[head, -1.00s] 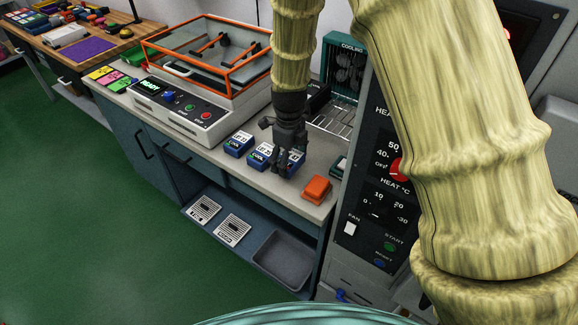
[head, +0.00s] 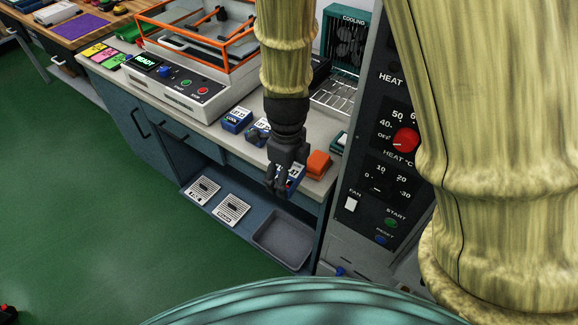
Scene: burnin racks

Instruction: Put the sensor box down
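My gripper (head: 279,187) is at the front edge of the counter (head: 212,126), pointing down. It is shut on a blue sensor box (head: 294,177) with a white label, whose near side is partly hidden by the fingers. The held box appears in front of the counter edge, over the open lower shelf; its exact height is hard to tell. Two similar blue boxes stand on the counter to the left: one labelled COOL (head: 237,119) and another (head: 258,132) beside my wrist.
An orange block (head: 318,164) sits on the counter right of my gripper. The lower shelf holds two light plates (head: 232,209) and a grey tray (head: 282,238). A READY machine with an orange-framed lid (head: 194,88) stands left, a heat panel (head: 385,150) right.

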